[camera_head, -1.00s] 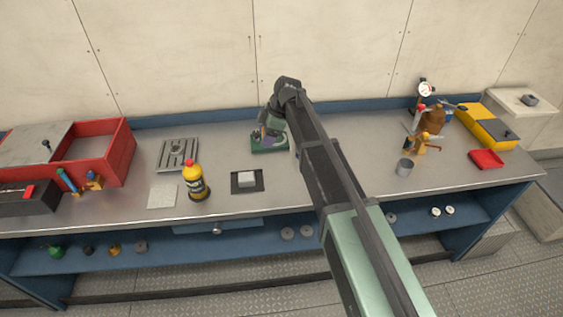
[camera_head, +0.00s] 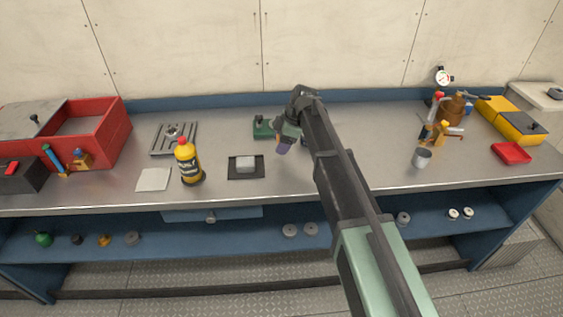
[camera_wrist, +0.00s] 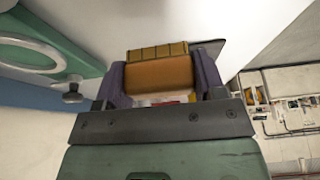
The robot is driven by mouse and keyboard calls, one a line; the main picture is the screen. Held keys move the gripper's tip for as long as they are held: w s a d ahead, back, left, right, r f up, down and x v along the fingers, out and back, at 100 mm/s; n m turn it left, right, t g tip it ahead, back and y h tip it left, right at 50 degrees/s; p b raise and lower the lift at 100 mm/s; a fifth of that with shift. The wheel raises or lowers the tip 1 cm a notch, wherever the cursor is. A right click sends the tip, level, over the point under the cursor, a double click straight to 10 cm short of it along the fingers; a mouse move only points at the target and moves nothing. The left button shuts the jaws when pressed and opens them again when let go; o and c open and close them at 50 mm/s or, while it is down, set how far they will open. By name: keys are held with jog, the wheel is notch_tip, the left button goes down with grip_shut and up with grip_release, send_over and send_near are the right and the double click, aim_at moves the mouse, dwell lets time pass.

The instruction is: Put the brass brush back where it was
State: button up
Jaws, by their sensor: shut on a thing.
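The brass brush (camera_wrist: 159,74) shows in the wrist view as an orange-brown block with a brass-coloured ridged strip along its top edge. My gripper (camera_wrist: 160,82) is shut on it, with a purple-padded finger on each side. In the head view my gripper (camera_head: 285,144) hangs above the middle of the bench, just right of a green fixture (camera_head: 262,129). The brush cannot be made out clearly there. The green fixture, with a pale ring, also shows at upper left in the wrist view (camera_wrist: 75,57).
Bench between arm and cup is clear.

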aim_at(282, 157)
notch_tip(282, 157, down, 4)
jog(key=b, duration=0.4)
jog(key=shift+f, duration=0.25)
jog(key=shift+r, duration=0.3)
jog(key=shift+f, duration=0.2)
jog(key=o, duration=1)
jog(key=shift+o, duration=0.2)
jog(key=p+v, duration=1.1)
jog(key=v, duration=0.1)
jog(key=shift+r, duration=0.2)
